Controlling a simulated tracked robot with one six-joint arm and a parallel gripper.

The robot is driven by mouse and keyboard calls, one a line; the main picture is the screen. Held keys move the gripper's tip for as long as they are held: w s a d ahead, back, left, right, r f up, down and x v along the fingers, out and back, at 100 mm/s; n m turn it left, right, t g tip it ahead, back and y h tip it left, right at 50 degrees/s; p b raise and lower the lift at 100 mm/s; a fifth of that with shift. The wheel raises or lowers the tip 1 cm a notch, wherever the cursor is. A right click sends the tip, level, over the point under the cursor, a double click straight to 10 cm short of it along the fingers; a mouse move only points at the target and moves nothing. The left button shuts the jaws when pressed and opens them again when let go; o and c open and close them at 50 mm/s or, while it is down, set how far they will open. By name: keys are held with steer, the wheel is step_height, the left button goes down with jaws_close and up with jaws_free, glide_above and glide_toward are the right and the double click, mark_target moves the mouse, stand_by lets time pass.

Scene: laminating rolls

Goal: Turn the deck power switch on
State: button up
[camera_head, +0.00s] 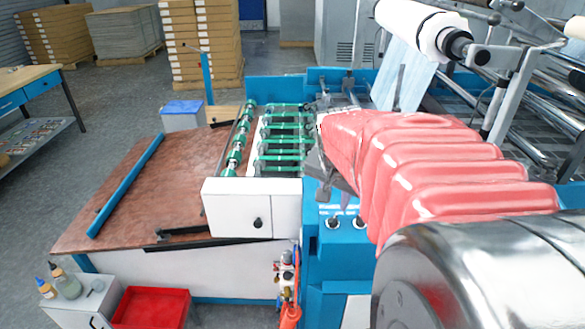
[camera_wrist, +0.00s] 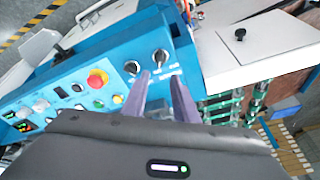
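Two black rotary switches sit side by side on the blue control panel. In the wrist view they are the left switch (camera_wrist: 132,67) and the right switch (camera_wrist: 160,56). Their labels are too small to read, so I cannot tell which is the deck power switch. In the head view they show at the panel's front as the left switch (camera_head: 333,222) and the right switch (camera_head: 358,222). My gripper (camera_wrist: 161,77) is open and empty, its two fingers apart and pointing at the panel near the right switch. Contact is not visible. The switches' set positions are unclear.
The panel also carries a red emergency button (camera_wrist: 97,79) on yellow and several smaller buttons. A white box with a black knob (camera_wrist: 240,34) stands beside it. Green rollers (camera_head: 285,140) lie behind. A steel cylinder (camera_head: 480,270) fills the lower right of the head view.

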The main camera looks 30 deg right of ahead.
steer(key=shift+v, duration=2.35)
steer(key=shift+n, duration=0.3)
steer(key=s+a+n+t+y, duration=0.1)
steer(key=a+n, duration=0.3)
steer(key=a, duration=0.4)
steer(key=s+a+f+n+y, duration=0.1)
steer(key=s+a+n, duration=0.2)
steer(key=a, duration=0.5)
steer(key=s+a+f+n+t+y, duration=0.1)
steer(key=s+a+n, duration=0.1)
steer(key=a+n, duration=0.3)
steer(key=shift+s+a+f+n+t+y, duration=0.2)
steer(key=shift+s+a+n+t+y, duration=0.15)
steer(key=shift+a, duration=1.45)
